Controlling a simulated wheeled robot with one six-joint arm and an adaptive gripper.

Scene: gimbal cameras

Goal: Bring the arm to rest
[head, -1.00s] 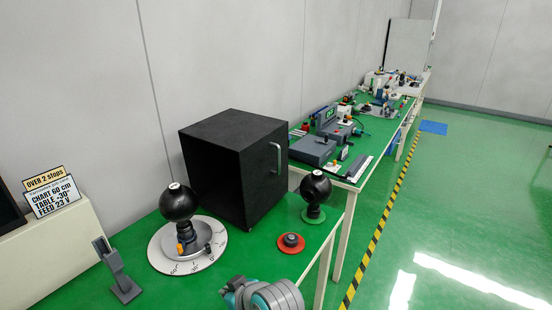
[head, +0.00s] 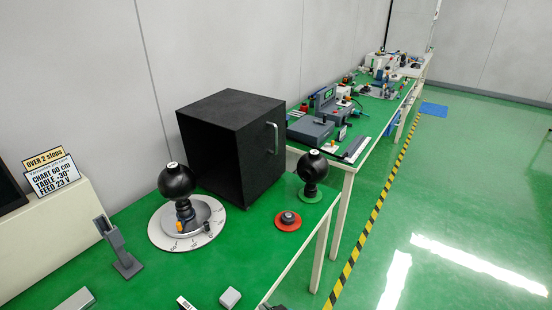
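My gripper is not in the head view, and no part of my arm that I can be sure of shows. The green table (head: 120,255) in front of me is seen down to the lower picture edge. On it stand a black ball-shaped camera on a round white dial (head: 215,230) and a second black ball camera (head: 312,167) on a green disc. The second one stands to the right of a large open black box (head: 232,150).
A red disc with a dark knob (head: 288,220) lies near the table's right edge. A grey stand (head: 118,248), a sign (head: 52,172) and a small grey block (head: 230,297) are also on this side. Another bench with equipment runs back. The floor beyond the striped tape (head: 375,215) is clear.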

